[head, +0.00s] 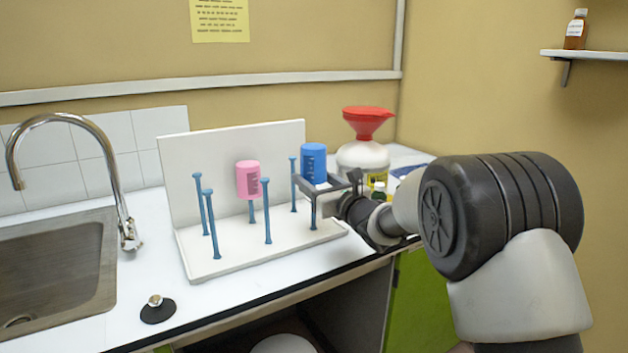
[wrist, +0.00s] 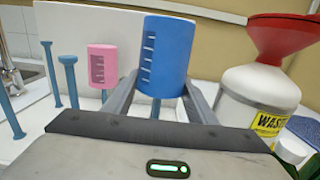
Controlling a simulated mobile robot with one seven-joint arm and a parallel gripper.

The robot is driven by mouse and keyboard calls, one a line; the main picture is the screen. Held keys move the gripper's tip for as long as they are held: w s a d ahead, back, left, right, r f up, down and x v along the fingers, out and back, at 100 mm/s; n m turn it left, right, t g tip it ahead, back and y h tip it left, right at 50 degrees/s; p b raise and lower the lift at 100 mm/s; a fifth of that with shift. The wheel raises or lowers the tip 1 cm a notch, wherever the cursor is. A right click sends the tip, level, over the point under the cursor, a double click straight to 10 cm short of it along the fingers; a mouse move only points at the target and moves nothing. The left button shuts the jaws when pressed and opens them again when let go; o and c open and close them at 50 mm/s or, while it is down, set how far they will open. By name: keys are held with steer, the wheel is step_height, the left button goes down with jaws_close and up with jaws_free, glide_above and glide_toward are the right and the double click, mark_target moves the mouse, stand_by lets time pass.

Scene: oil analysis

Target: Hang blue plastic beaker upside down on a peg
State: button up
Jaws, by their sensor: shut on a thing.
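The blue plastic beaker (head: 314,162) is upside down at the right end of the white peg rack (head: 190,262). A blue peg (head: 313,214) shows directly below it, and in the wrist view a peg also shows under the beaker (wrist: 167,55). My gripper (head: 318,183) is shut on the lower part of the beaker, coming from the right, with one finger on each side. The beaker looks upright on its axis, over or around the peg; its inside is hidden. A pink beaker (head: 248,179) hangs upside down on another peg.
Several bare blue pegs (head: 267,212) stand left of the gripper. A white waste container (head: 362,162) with a red funnel (head: 368,122) stands close behind right. A sink (head: 60,260) and tap (head: 75,120) are at the left. A black stopper (head: 157,309) lies near the counter's front edge.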

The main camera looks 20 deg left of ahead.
steer(key=shift+f, duration=0.15)
steer(key=shift+f, duration=2.25)
steer(key=o, duration=1.2)
steer(key=p+v, duration=0.1)
steer(key=v, duration=1.6)
steer(key=shift+s+d, duration=0.15)
